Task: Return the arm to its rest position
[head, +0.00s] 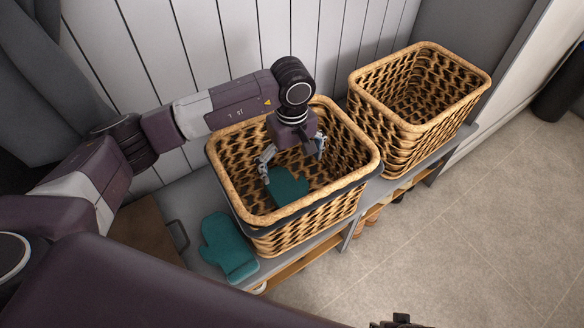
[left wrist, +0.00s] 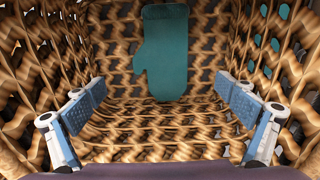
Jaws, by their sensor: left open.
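My left gripper (head: 292,158) is inside the upper part of the near wicker basket (head: 225,180), pointing down with its fingers spread and nothing between them. In the left wrist view the two blue-padded fingers of this gripper (left wrist: 165,105) stand wide apart. A teal mitten (head: 287,188) lies in the basket, below and apart from the fingers; the mitten also shows in the left wrist view (left wrist: 163,55). A second teal mitten (head: 228,246) lies on the grey bench beside the basket. A small dark part at the bottom edge may be my right gripper (head: 395,322); its fingers are not clear.
Another wicker basket (head: 480,82), seemingly empty, stands farther along the bench (head: 190,200). A white panelled wall (head: 150,60) rises behind. A lower shelf under the bench holds shoes. The tiled floor (head: 470,230) to the right is clear.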

